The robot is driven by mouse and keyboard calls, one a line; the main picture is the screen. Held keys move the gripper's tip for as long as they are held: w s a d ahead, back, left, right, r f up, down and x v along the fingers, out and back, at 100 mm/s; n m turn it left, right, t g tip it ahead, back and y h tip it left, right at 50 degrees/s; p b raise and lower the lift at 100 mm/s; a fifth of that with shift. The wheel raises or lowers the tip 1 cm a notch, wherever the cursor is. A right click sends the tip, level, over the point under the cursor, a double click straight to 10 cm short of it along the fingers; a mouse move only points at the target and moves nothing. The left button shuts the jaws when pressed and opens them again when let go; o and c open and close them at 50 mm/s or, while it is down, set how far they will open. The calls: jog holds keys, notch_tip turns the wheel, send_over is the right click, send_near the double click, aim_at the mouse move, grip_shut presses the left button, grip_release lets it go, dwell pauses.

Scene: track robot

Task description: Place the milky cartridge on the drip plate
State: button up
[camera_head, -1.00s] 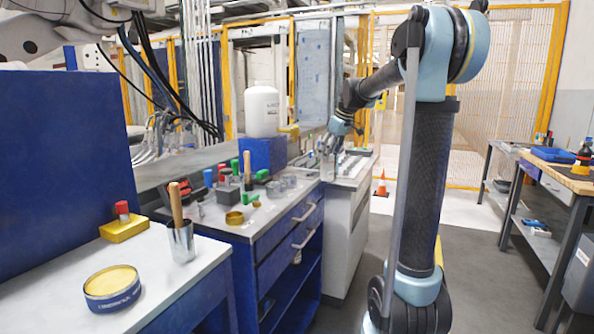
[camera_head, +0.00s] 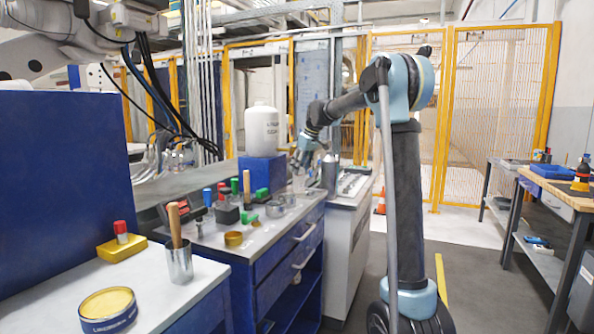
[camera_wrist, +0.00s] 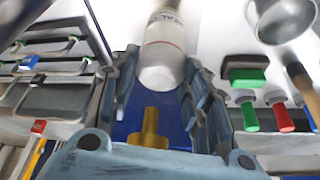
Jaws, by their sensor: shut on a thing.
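My gripper (camera_wrist: 160,62) is shut on the milky cartridge (camera_wrist: 162,50), a pale cylinder with faint lettering. One end of it faces the wrist camera between the two fingers. In the head view my gripper (camera_head: 303,158) is above the far right end of the blue workbench. The cartridge shows only faintly there, below the fingers. I cannot tell for sure which thing is the drip plate. Shallow round grey dishes (camera_head: 284,199) lie on the bench near the gripper.
A large white canister (camera_head: 262,130) stands on a blue box (camera_head: 262,172) left of my gripper. A dark grey cylinder (camera_head: 330,172) stands just right of it.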

jog(key=shift+w+a, duration=0.85)
jog(key=shift+a, duration=0.15)
jog(key=shift+f, duration=0.3)
jog(key=o, duration=1.5)
jog(key=shift+f, duration=0.1)
